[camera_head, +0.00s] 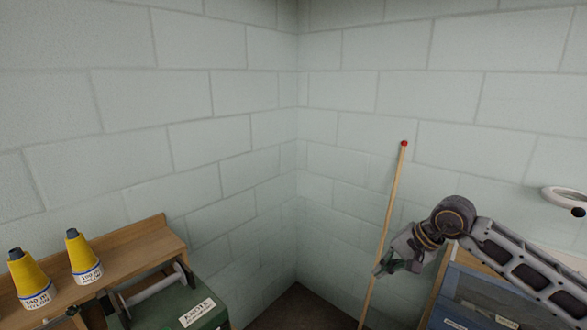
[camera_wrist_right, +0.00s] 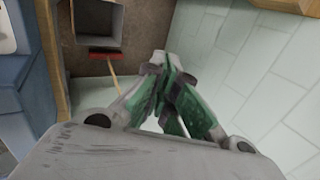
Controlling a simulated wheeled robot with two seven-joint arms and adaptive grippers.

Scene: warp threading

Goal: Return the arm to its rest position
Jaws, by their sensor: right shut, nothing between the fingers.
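My right arm comes in from the right in the head view. Its gripper (camera_head: 385,266) is in front of the corner walls, beside the wooden pole of a broom (camera_head: 393,190) with a red tip. In the right wrist view the gripper (camera_wrist_right: 172,68) is shut, its green-padded fingers together with nothing between them. I cannot tell from the head view whether the gripper touches the pole. My left gripper is in neither view.
A wooden shelf (camera_head: 130,256) with yellow cones (camera_head: 84,258) and a green machine (camera_head: 172,308) stands at lower left. A blue cabinet (camera_head: 466,290) is at lower right. In the wrist view a red broom head (camera_wrist_right: 104,54) lies near a grey bin (camera_wrist_right: 100,8) on brown floor.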

